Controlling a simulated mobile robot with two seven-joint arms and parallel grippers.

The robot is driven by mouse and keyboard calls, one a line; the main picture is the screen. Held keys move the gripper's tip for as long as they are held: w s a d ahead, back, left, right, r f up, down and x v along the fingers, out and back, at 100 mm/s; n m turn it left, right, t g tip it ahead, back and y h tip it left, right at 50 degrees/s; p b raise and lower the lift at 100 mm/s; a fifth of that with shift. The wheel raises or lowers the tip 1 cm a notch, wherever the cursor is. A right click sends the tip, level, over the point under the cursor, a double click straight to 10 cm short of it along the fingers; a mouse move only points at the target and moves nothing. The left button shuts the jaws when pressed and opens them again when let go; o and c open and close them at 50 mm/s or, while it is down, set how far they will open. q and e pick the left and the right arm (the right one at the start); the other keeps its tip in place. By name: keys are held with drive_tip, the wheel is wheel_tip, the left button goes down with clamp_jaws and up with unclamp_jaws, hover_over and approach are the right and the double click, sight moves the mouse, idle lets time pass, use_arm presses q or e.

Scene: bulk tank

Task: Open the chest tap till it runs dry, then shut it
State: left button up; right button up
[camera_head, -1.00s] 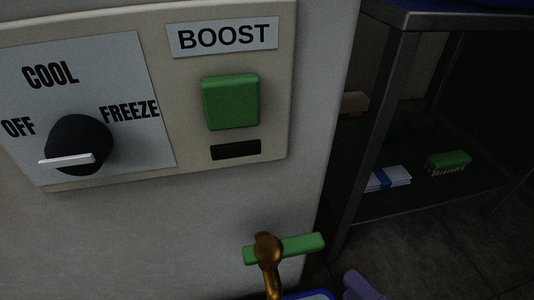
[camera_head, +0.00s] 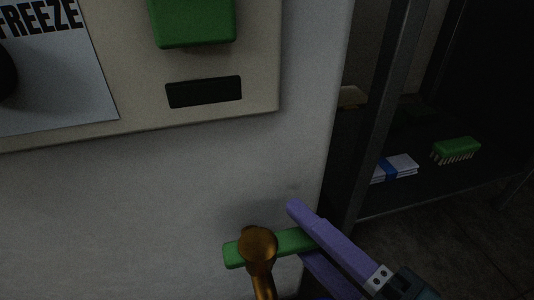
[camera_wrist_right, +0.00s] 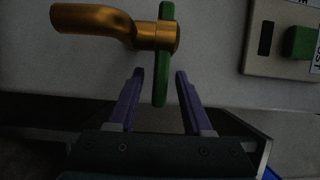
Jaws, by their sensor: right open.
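The chest tap has a brass spout (camera_head: 258,249) low on the pale chest wall, with a green lever handle (camera_head: 285,241) lying roughly level across it. My right gripper (camera_head: 300,231) has purple fingers and is open, reaching in from the lower right around the lever's right end. In the right wrist view the lever (camera_wrist_right: 162,88) stands between the two spread fingers (camera_wrist_right: 160,74), with a gap on each side. The brass spout (camera_wrist_right: 110,22) bends away to the left there. The spout's mouth is out of the head view. My left gripper is not in view.
Above the tap is a control panel (camera_head: 200,118) with a green button (camera_head: 192,20) and a dark display (camera_head: 204,92). At right, a dark shelf unit (camera_head: 375,130) holds a green brush (camera_head: 456,149) and a blue-banded white packet (camera_head: 396,167).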

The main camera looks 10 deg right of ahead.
clamp_jaws()
idle(0.5)
drive_tip(key=shift+w, duration=0.1)
idle(0.9)
